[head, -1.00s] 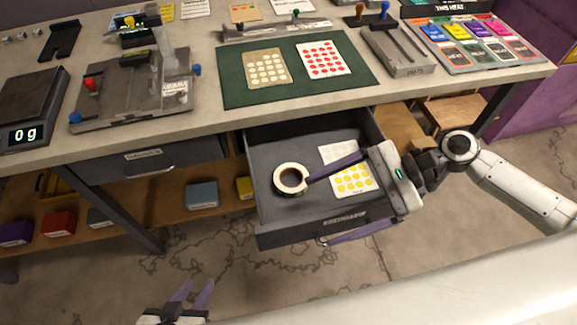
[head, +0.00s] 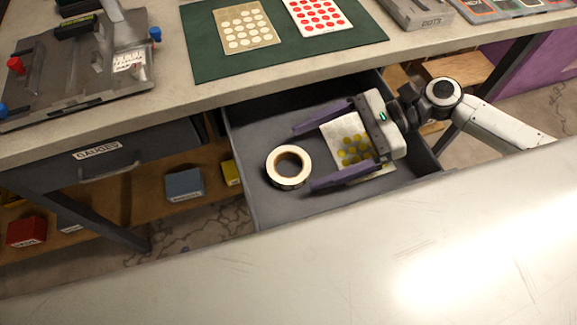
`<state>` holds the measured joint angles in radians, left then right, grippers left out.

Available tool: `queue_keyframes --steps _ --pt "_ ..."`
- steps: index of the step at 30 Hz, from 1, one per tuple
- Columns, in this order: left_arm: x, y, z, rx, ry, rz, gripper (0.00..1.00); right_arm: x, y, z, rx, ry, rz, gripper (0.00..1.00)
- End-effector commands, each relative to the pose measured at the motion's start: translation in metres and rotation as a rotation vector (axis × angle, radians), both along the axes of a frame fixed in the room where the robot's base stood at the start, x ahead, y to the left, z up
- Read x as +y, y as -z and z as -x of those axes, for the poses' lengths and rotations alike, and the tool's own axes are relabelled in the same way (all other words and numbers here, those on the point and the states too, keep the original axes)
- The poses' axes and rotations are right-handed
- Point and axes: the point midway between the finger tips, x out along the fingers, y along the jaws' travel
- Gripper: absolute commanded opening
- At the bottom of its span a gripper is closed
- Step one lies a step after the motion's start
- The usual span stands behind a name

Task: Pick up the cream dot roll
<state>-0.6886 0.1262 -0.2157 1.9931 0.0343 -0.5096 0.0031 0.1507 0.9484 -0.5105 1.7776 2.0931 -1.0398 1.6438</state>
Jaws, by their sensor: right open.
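The cream dot roll (head: 271,162), a cream ring with a dark core, lies in the open grey drawer (head: 250,118), left of a dot sheet. My right gripper (head: 304,158) reaches in from the right with its two purple fingers spread wide. The fingertips point left, one beyond and one on the near side of the roll's right edge. Nothing is between the fingers except the view of the drawer floor and sheet. I cannot tell how high the fingers are above the floor. My left gripper is out of view.
A sheet with yellow dots (head: 336,131) lies in the drawer, partly hidden by my right gripper. Above is the bench with a green mat (head: 205,60) and two dot cards. A closed drawer labelled GAUGES (head: 60,175) is at left. The open drawer's front is hidden.

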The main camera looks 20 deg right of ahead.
Motion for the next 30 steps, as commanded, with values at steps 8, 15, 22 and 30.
queue_keyframes --steps 8,15,22,30 --pt "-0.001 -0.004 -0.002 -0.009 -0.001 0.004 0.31 0.035 0.012 0.001 -0.002 -0.003 -0.003 0.88" --pt "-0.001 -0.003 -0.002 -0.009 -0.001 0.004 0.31 0.056 0.022 0.0 -0.002 0.0 0.0 0.88" --pt "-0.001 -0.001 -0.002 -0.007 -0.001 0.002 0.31 0.056 0.023 0.0 -0.001 0.001 0.0 0.86" --pt "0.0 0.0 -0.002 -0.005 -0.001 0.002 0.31 0.056 0.023 0.0 -0.001 0.001 0.0 0.44"
